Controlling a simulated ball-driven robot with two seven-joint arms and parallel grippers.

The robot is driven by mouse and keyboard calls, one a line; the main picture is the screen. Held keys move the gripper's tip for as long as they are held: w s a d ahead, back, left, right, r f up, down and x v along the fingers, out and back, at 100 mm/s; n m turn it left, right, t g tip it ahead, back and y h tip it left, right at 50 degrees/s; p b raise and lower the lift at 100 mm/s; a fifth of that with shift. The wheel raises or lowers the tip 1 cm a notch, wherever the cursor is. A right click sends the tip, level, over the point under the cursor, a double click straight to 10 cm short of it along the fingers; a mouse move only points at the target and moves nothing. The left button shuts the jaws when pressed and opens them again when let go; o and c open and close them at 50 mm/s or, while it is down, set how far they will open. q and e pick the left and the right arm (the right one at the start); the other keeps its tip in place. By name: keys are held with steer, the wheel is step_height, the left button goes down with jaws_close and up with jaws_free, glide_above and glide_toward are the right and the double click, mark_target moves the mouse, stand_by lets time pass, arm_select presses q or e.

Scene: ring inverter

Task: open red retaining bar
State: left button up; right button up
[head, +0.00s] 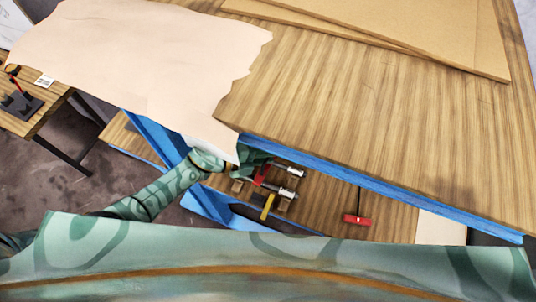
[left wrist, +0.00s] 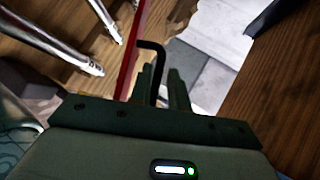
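The red retaining bar (head: 262,174) is beside my left gripper in the head view. It also shows in the left wrist view as a long red strip (left wrist: 129,55), with a black bent handle (left wrist: 153,46) next to it. My left gripper (head: 262,162) reaches in under the table edge. In the left wrist view its two fingers (left wrist: 163,82) stand a little apart, with the handle's rod between them. A narrow gap shows beside the rod, so the grip looks open. My right gripper is in neither view.
Metal cylinders (head: 290,170) and a yellow bar (head: 268,207) sit near the red bar. A red-handled tool (head: 357,220) lies to the right on the lower shelf. The blue-edged tabletop (head: 380,120) overhangs this area. A pale sheet (head: 150,60) drapes over it at left.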

arm_select(q)
steer(key=p+v, duration=0.5)
steer(key=v, duration=1)
steer(key=shift+s+a+r, duration=0.2)
steer(key=shift+a, duration=0.05)
steer(key=s+a+f+n+t+y+b, duration=0.1)
steer(key=s+a+f+n+y+b, duration=0.15)
steer(key=f+n+b, duration=0.55)
steer(key=s+a+f+n+t+y+b, duration=0.1)
steer(key=s+a+f+n+y, duration=0.2)
steer(key=f, duration=1)
steer(key=s+a+f+n+t+y+b, duration=0.2)
steer(key=a+f+n+y+b, duration=0.25)
steer(key=f, duration=0.55)
steer(key=s+d+f+n+g+y+b, duration=0.1)
steer(key=s+f+n+g+b, duration=0.3)
steer(key=s+f, duration=0.5)
steer(key=s+d+f+n+g+y+b, duration=0.1)
steer(key=s+f+n+g+b, duration=0.3)
steer(key=s+f, duration=0.5)
steer(key=s+n, duration=0.2)
steer(key=s, duration=0.5)
steer(key=shift+s+b, duration=0.25)
steer(key=shift+b, duration=0.05)
